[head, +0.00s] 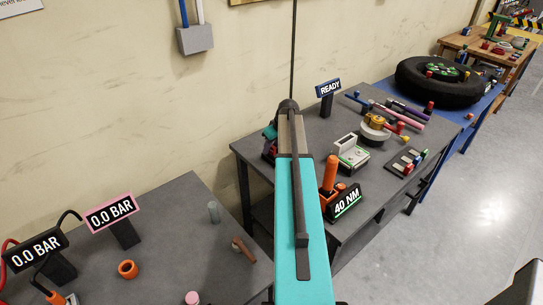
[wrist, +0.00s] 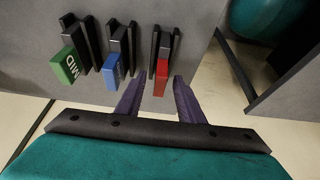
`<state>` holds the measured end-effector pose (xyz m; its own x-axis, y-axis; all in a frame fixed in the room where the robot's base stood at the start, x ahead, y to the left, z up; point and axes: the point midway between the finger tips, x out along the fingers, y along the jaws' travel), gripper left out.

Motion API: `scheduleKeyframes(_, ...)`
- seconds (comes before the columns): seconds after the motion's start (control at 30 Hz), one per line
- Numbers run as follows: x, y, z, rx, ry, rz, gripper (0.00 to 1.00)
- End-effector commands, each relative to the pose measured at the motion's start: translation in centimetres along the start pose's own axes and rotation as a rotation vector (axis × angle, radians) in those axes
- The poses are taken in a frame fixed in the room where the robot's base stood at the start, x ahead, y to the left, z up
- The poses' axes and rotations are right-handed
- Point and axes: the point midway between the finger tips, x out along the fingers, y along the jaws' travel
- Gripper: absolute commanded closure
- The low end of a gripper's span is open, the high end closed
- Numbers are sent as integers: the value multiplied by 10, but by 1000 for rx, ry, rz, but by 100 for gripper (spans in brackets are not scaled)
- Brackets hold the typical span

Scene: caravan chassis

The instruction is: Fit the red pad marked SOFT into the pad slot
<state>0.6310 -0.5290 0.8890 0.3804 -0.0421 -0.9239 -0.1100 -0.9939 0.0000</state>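In the wrist view, a red pad (wrist: 161,76) sits in a dark upright holder, the rightmost of three in a row. No marking can be read on its visible face. My gripper (wrist: 158,82) has its two purple fingers apart, one on each side of the red pad's near end. I cannot tell whether either finger touches it. I cannot make out the pad slot in either view.
In the wrist view, a blue pad (wrist: 113,71) and a green pad (wrist: 67,65) marked MID stand left of the red one. In the head view, the grey workbench (head: 375,205) carries a 40 NM display (head: 346,203) and a READY sign (head: 328,89).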

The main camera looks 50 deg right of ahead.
Motion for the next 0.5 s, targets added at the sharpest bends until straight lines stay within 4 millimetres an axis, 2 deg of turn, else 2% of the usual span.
scheduleKeyframes(0.2, 0, 0, 0, 1, 0, 0, 66)
scheduleKeyframes(0.27, 0, 0, 0, 1, 0, 0, 74)
scheduleKeyframes(0.4, 0, 1, 0, 1, 0, 0, 98)
scheduleKeyframes(0.5, 0, 1, 0, 1, 0, 0, 100)
